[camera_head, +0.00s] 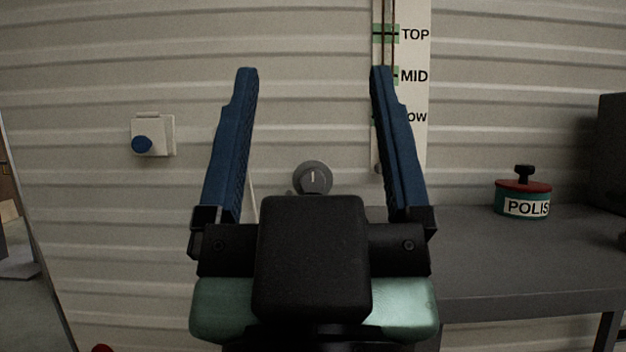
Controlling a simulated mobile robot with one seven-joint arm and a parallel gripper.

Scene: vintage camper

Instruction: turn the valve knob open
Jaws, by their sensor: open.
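A round grey knob (313,178) with a short white mark pointing up shows on the wall in the head view. It sits low between my fingers, and its lower edge is hidden behind my gripper's black housing. My gripper (314,72) has its two blue fingers spread wide and nothing between them. I cannot tell how far the fingers are from the wall. A second candidate, a blue knob (142,144) on a white square plate, is on the wall to the left, clear of my gripper.
A white strip (416,55) marked TOP and MID, with a partly hidden lower label, hangs behind my right finger. A dark table (540,250) at the right bears a teal and red POLIS-labelled tin (523,197) and a dark box (612,150). The wall left of my gripper is mostly bare.

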